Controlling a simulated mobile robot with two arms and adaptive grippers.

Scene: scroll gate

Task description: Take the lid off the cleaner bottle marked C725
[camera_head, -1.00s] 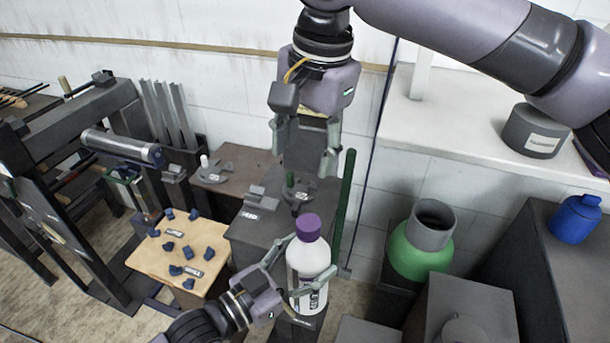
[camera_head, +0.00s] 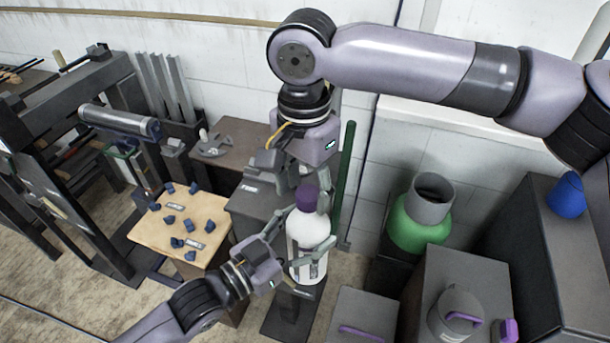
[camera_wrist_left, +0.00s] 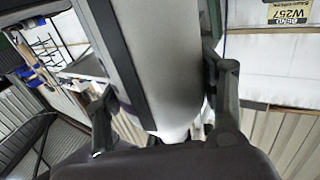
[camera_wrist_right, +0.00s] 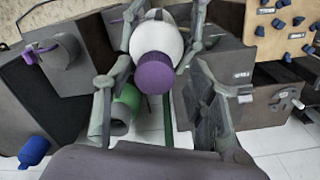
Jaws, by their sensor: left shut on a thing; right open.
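The cleaner bottle (camera_head: 306,232) is white with a purple lid (camera_head: 306,198) and stands upright above a dark stand. Its label is too small to read. My left gripper (camera_head: 295,268) is shut around the lower body of the bottle; the left wrist view shows the pale bottle (camera_wrist_left: 165,75) between its fingers. My right gripper (camera_head: 306,185) is open, pointing down over the bottle top. In the right wrist view the purple lid (camera_wrist_right: 155,73) lies between the spread fingers, and neither finger visibly touches it. The lid is on the bottle.
A wooden board (camera_head: 165,240) with several small blue pieces is at the left. A green container with a grey collar (camera_head: 420,225) stands at the right, beside dark boxes and a grey can with a purple handle (camera_head: 455,313). A green post (camera_head: 344,180) rises behind the bottle.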

